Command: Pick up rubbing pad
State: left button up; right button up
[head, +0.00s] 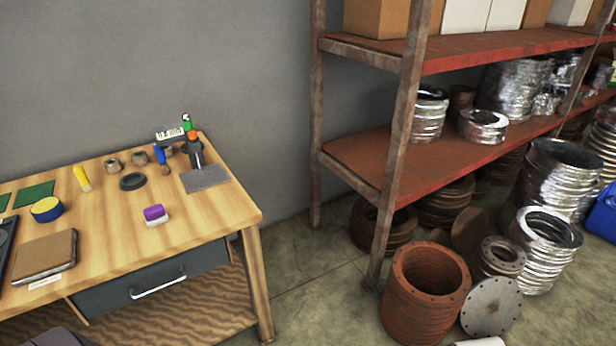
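A wooden workbench (190,212) stands at the left against the wall. No object on it is labelled as the rubbing pad, so I cannot tell for sure which it is. A small purple and white block (155,215) lies near the front right of the top. A round pad-like object (47,209), yellow on top and blue around the side, sits at the left. Flat green sheets (34,195) lie at the far left, and a flat grey sheet (205,178) lies at the right. Neither of my grippers is in view.
A brown case (43,256), a black ring (132,181), a yellow-handled tool (82,178) and upright bottles (191,145) are on the bench. A metal shelf rack (392,160) stands to the right. Rusty flanges (425,290) crowd the floor by it. Floor before the rack is partly clear.

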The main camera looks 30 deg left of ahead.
aim_at(155, 214)
jog(key=u, duration=2)
